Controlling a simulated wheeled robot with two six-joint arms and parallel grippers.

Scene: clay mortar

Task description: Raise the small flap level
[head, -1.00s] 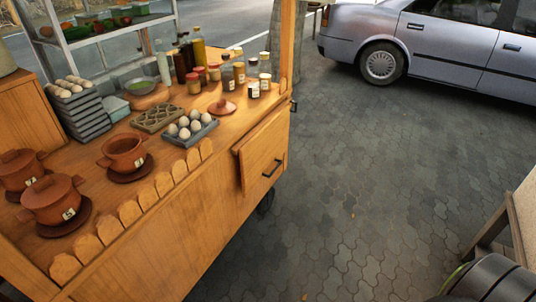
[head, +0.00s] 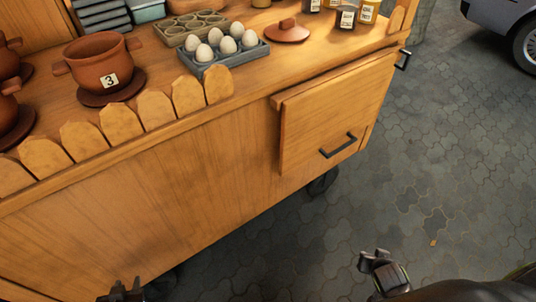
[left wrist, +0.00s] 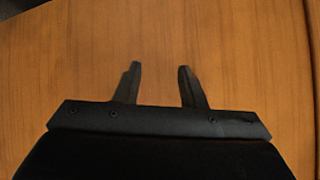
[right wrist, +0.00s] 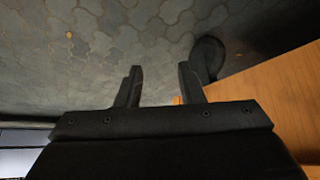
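The small flap (head: 325,115) is a wooden panel hanging down against the right part of the cart's front, below the counter edge. Its black bar handle (head: 338,146) is near its lower edge. My left gripper (head: 127,289) is low at the bottom left, far from the flap. In the left wrist view its fingers (left wrist: 160,85) are apart and empty, facing the plain wood. My right gripper (head: 378,265) is below and right of the handle, apart from it. In the right wrist view its fingers (right wrist: 158,85) are apart and empty above the paving.
The cart's counter (head: 240,90) holds a clay pot (head: 95,62), an egg tray (head: 222,56), a clay lid (head: 287,32) and jars (head: 347,18). A scalloped wooden edging (head: 112,122) runs along its left front. A wheel (head: 322,181) shows below. Paving (head: 445,170) to the right is clear.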

